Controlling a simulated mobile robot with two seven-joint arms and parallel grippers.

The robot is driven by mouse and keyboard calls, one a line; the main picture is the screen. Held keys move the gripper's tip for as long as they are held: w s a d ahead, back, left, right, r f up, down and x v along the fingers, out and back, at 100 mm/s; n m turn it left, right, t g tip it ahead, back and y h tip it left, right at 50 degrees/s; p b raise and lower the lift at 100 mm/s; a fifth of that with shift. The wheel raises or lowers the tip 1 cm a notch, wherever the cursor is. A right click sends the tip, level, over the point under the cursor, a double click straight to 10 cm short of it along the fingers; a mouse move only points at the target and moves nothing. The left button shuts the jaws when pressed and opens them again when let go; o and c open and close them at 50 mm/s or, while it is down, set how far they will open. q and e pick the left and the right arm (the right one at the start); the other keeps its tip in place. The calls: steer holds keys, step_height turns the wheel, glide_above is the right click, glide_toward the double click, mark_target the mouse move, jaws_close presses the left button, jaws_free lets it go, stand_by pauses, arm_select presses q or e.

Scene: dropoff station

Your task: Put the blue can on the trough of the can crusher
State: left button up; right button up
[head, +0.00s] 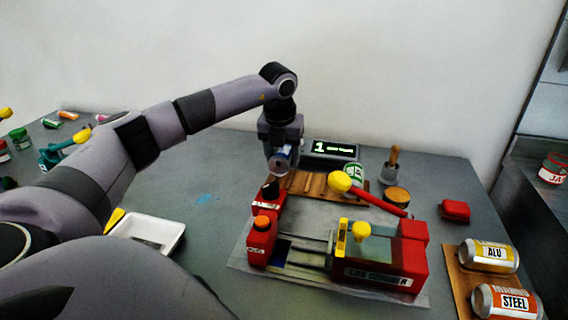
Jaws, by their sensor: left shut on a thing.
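My left gripper (283,165) points down above the back of the table, shut on the blue can (281,161). Only a small part of the can shows between the fingers. The can is behind the can crusher (380,265), near the back left of it, and looks to be above the wooden board. The crusher is a red machine with a long red lever ending in a yellow knob. Its grey trough (308,257) runs left of the red body and shows no can in it. My right gripper is not in view.
A wooden board (303,184) with a green-and-white can (353,176) lies behind, near a display (331,150). A white tray (150,232) is left. Two labelled cans (486,256) lie right. Table between tray and crusher is mostly clear.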

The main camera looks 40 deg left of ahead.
arm_select(q)
steer(key=shift+r+p, duration=0.4)
steer(key=shift+r, duration=0.35)
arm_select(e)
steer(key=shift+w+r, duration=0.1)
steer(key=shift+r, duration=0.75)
